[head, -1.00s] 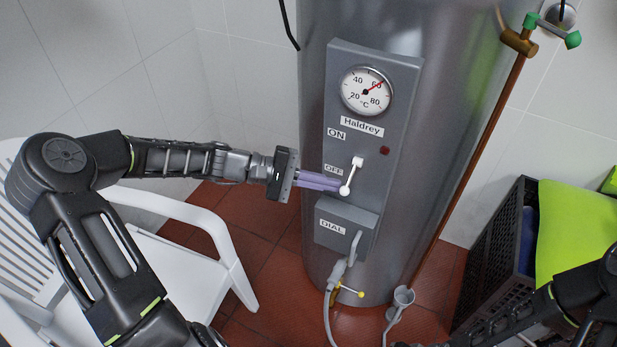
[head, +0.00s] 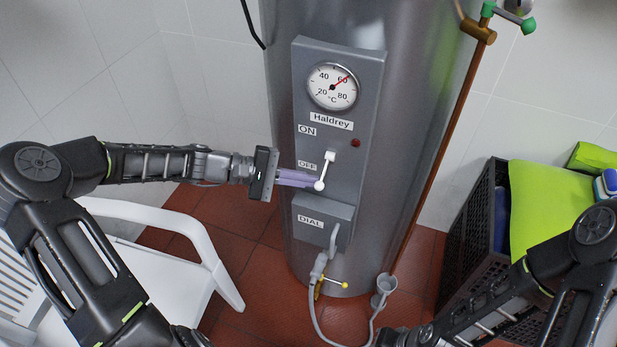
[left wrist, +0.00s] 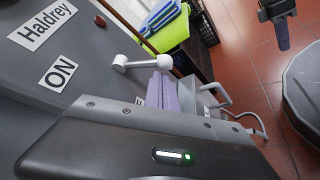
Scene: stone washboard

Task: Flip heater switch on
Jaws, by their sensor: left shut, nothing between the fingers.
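The heater switch is a white lever (head: 326,170) on the grey panel (head: 345,215) of the metal heater. Its ball end points down, beside the OFF label (head: 307,165); the ON label (head: 307,131) is above. The red lamp (head: 356,142) looks dark. My left gripper (head: 316,181) is shut and empty, its purple fingertips at the lever's lower ball end; I cannot tell whether they touch. In the left wrist view, the lever (left wrist: 142,63) lies right by the fingers (left wrist: 162,92).
A white chair (head: 190,235) stands below my left arm. A dark crate (head: 470,225) with a lime green cloth (head: 545,200) stands at the right. A copper pipe (head: 445,130) runs along the heater's right side. A hose (head: 318,310) hangs below the panel.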

